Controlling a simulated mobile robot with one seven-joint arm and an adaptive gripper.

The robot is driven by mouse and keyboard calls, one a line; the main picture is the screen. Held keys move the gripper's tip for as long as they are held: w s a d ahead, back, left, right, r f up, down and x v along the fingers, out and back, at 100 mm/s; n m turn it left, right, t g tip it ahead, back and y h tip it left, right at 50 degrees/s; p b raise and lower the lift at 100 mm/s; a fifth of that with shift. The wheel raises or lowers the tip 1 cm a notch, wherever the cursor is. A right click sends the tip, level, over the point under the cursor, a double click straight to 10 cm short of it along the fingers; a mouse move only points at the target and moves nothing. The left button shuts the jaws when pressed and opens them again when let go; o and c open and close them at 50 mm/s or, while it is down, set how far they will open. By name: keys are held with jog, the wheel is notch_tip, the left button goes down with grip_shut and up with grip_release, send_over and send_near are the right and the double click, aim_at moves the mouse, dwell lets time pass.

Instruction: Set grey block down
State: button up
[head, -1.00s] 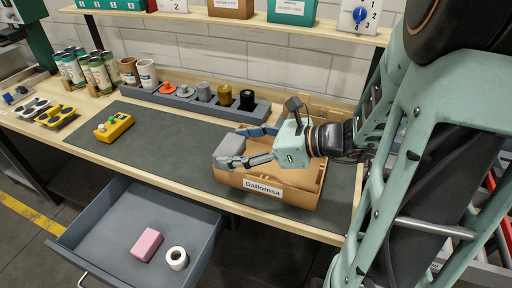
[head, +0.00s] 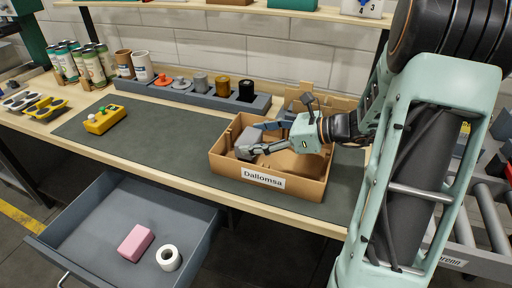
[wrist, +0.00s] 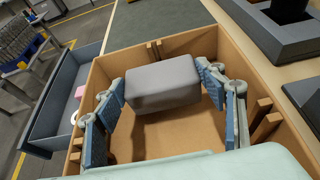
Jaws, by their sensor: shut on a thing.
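The grey block (wrist: 162,82) is held between the two blue-padded fingers of my gripper (wrist: 160,88) in the wrist view. In the head view the grey block (head: 247,139) and my gripper (head: 262,146) are at the left part of the open brown box labelled Dallomsa (head: 228,168). The block is within the box's outline, and bare box floor shows below it in the wrist view. I cannot tell whether the block touches the floor. My gripper is shut on the block.
The box stands on a dark mat (head: 190,150). A grey holder (head: 262,104) with several items is behind it. A yellow control box (head: 103,121) is to the left. An open drawer (head: 95,215) holds a pink block (head: 136,243) and a white roll (head: 169,258).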

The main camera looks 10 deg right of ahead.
jog(key=shift+f, duration=0.65)
jog(key=shift+f+b, duration=0.25)
jog(key=shift+b, duration=0.05)
jog(key=o, duration=0.8)
jog(key=shift+r, duration=0.2)
jog(key=shift+d+r, duration=0.15)
jog(key=p+v, duration=0.1)
jog(key=v, duration=1)
jog(key=shift+s+d+r+p, duration=0.1)
jog(key=shift+s+d+p, duration=0.15)
jog(key=shift+p, duration=0.05)
